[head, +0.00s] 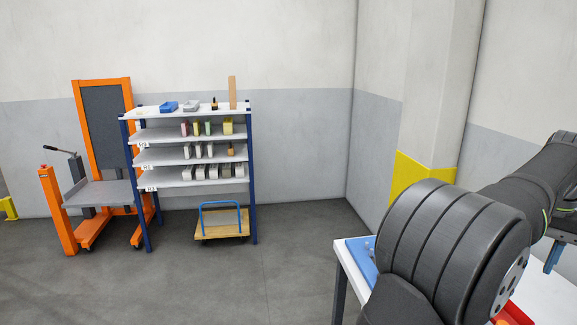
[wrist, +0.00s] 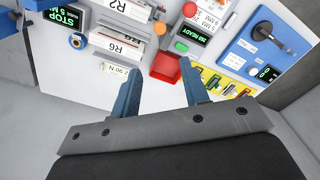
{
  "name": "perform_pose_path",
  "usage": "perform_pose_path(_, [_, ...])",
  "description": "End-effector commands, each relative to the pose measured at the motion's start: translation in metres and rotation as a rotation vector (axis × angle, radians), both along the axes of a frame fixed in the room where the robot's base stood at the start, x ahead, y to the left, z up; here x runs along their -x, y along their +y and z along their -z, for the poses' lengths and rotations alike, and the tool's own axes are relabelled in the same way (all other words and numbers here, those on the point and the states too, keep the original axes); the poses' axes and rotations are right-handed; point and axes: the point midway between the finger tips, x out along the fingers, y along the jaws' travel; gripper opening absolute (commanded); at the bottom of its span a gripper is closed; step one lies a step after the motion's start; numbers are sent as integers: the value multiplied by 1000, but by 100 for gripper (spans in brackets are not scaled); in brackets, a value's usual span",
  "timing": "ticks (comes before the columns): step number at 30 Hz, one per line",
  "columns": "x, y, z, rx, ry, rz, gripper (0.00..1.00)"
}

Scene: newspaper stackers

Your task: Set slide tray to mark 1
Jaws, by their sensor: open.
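In the wrist view my gripper (wrist: 159,67) is open, its two blue fingers apart with nothing between them. It hangs over a white table (wrist: 75,85) crowded with small devices. A red square tray or box (wrist: 166,68) lies just beyond the fingertips; no contact can be made out. A blue panel (wrist: 262,50) with a dark lever and small display is at the upper right. I cannot tell for sure which part is the slide tray, and no mark 1 is readable.
In the wrist view, white blocks labelled R2 and R6 (wrist: 120,48), a STOP display (wrist: 66,15), a READY display (wrist: 194,33) and a yellow switch strip (wrist: 222,86) crowd the table. In the head view, a shelf rack (head: 190,152) and orange lifter (head: 72,215) stand far left.

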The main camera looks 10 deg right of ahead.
Motion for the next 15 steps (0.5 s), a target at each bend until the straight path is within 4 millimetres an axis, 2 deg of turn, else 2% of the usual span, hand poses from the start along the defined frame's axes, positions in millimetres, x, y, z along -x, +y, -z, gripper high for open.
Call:
perform_pose_path(1, [0,0,0,0,0,0,31])
perform_pose_path(6, [0,0,0,0,0,-1,0])
perform_pose_path(11, [-5,4,4,12,17,15,0])
perform_pose_path(15, [-23,20,24,89,98,98,0])
